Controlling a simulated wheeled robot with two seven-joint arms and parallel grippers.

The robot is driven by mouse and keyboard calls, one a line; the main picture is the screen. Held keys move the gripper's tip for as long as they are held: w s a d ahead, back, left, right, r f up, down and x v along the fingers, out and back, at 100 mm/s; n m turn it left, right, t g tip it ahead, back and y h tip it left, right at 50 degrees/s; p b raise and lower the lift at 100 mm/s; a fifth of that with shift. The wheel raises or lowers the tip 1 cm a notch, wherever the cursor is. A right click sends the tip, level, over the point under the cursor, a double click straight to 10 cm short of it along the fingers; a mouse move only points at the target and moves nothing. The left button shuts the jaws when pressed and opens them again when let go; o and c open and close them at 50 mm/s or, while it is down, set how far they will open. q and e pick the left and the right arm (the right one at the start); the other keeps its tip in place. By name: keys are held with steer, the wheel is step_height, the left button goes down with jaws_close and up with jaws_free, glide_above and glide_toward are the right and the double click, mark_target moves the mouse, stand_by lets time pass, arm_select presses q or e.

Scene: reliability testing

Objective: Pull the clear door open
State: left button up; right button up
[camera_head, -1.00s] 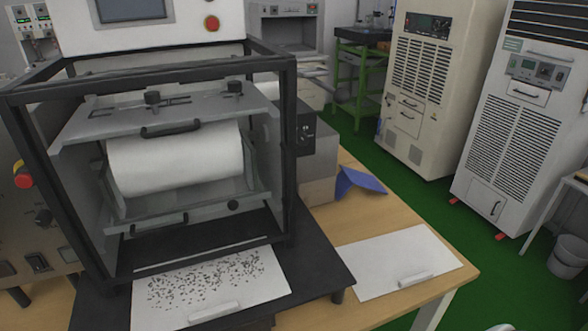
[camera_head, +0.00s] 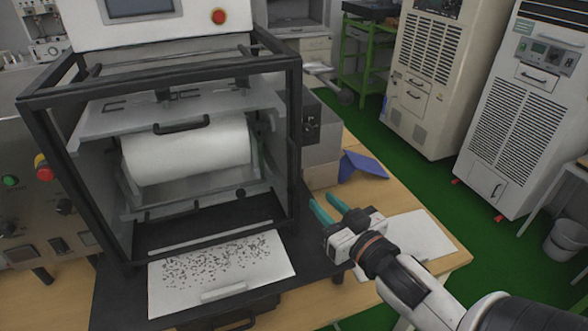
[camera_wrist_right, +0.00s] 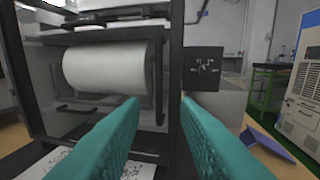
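A machine with a black box frame (camera_head: 293,150) stands on the table, with a white roll (camera_head: 188,150) inside. The clear door itself is hard to make out against the open-looking front. A dark vertical bar, perhaps a door handle, shows near the right post in the right wrist view (camera_wrist_right: 158,85). My right gripper (camera_head: 327,208) has teal fingers, spread apart and empty, just right of the machine's front right corner. In the right wrist view the fingers (camera_wrist_right: 160,105) point at the right post, with nothing between them. My left gripper is not in view.
A speckled white sheet (camera_head: 220,270) lies on the black base before the machine. Another white sheet (camera_head: 425,238) lies partly behind my right arm. A blue folded object (camera_head: 362,166) is on the wooden table. Tall cabinets (camera_head: 520,110) stand at the right across green floor.

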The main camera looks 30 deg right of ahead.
mark_target(295, 173)
steer(key=w, duration=0.7)
steer(key=w+p, duration=0.1)
steer(key=w, duration=0.3)
steer(key=shift+d+r, duration=0.15)
steer(key=shift+r, duration=0.2)
steer(key=shift+w+f, duration=0.15)
steer(key=shift+w, duration=0.35)
jaws_close()
